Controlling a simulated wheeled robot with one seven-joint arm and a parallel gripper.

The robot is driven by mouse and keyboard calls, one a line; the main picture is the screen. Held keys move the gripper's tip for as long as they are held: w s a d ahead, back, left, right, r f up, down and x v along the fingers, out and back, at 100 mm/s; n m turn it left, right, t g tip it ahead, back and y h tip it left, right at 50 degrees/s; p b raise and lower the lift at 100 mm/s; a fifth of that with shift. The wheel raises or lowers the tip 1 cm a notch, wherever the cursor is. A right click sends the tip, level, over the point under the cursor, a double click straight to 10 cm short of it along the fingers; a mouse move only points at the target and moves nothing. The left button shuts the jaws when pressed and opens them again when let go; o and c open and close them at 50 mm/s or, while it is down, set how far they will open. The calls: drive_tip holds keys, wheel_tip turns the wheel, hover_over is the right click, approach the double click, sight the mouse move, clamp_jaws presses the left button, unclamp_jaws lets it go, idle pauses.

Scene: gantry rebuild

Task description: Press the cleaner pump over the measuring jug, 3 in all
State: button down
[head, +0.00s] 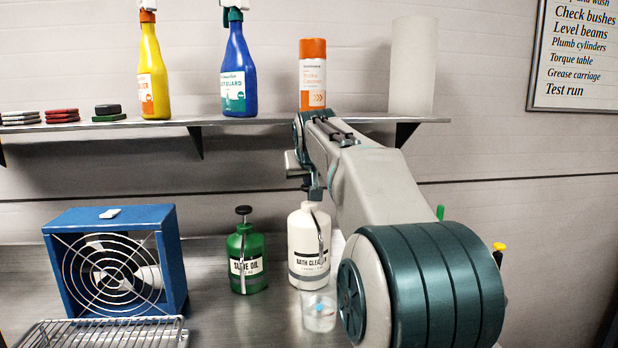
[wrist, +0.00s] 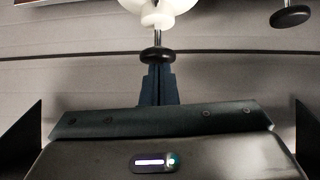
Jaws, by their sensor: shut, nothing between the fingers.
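The white cleaner bottle (head: 303,236) stands on the bench, with a thin metal spout down its front. The clear measuring jug (head: 319,315) stands in front of it, below the spout, with a small blue patch showing in it. My gripper (head: 315,192) is shut and empty, pointing down just above the cleaner bottle's top. In the wrist view, the black pump knob (wrist: 157,54) on its stem lies right at my shut fingertips (wrist: 157,68). I cannot tell whether they touch. In the head view, my gripper hides the knob.
A green slide oil bottle (head: 236,270) with a black knob stands close left of the cleaner. A blue fan (head: 172,255) and a wire rack (head: 105,334) are further left. A shelf (head: 270,119) above holds spray bottles, a can and a white roll. My arm covers the right side.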

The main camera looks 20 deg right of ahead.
drive_tip(key=shift+f+b, duration=0.8)
drive_tip(key=shift+f, duration=0.8)
drive_tip(key=w+r+p+v, duration=0.2)
drive_tip(key=p+v, duration=0.1)
drive_tip(key=v, duration=1)
drive_tip(key=shift+d+r+p, duration=0.2)
drive_tip(key=shift+r+p, duration=0.1)
drive_tip(key=shift+p, duration=0.1)
drive_tip(key=shift+s, duration=0.1)
